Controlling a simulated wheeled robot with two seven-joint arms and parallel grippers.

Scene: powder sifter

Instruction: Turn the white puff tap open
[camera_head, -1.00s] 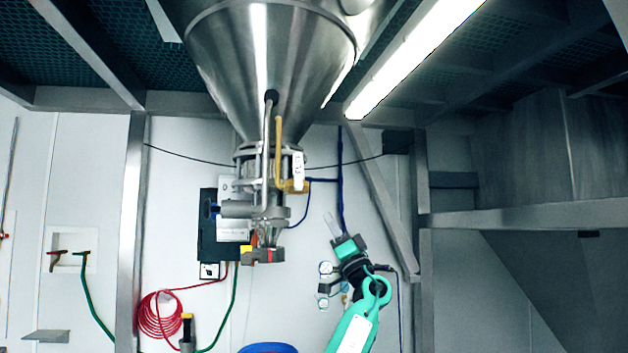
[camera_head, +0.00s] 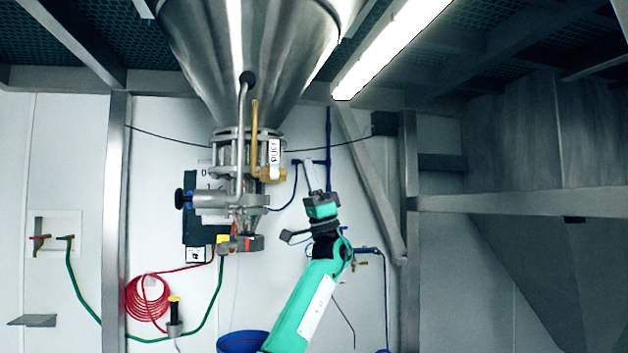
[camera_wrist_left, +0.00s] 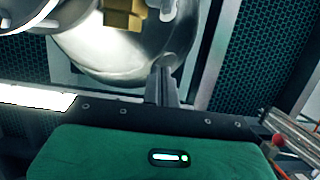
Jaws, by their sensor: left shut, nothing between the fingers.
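The white puff tap (camera_head: 274,152) has an upright handle marked PUFF, on a brass fitting (camera_head: 270,175) below the steel hopper cone. My left gripper (camera_head: 308,168) is shut and empty. It points up, to the right of the tap in the head view, with a visible gap between them. In the left wrist view, the shut fingers (camera_wrist_left: 163,75) stand upright below the brass fitting (camera_wrist_left: 124,18), which is cut off by the top edge. I cannot clearly tell the tap's handle there. My right gripper is in neither view.
The steel hopper (camera_head: 255,60) hangs above the tap, with a valve and a pipe (camera_head: 242,120) to the tap's left. A blue pipe (camera_head: 328,140) runs behind the gripper on the white wall. A lamp (camera_head: 390,50) hangs at upper right.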

